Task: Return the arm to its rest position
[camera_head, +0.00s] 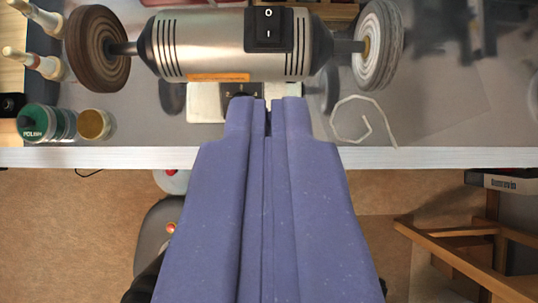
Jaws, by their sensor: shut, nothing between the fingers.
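My gripper (268,106) reaches up from the bottom of the picture, with two long blue-purple fingers side by side. It is shut and empty, with only a thin gap at the tips. In the picture, its tips overlap the front of the workbench (440,158) and the base (206,102) of a bench polisher (205,48). I cannot tell whether the tips touch the base.
The polisher has a brown wheel (98,50) at left and a white wheel (378,46) at right. Polish jars (34,123) stand at left, and a white cord (352,118) lies at right. Below the bench edge are a wooden frame (450,262) and brown floor (70,240).

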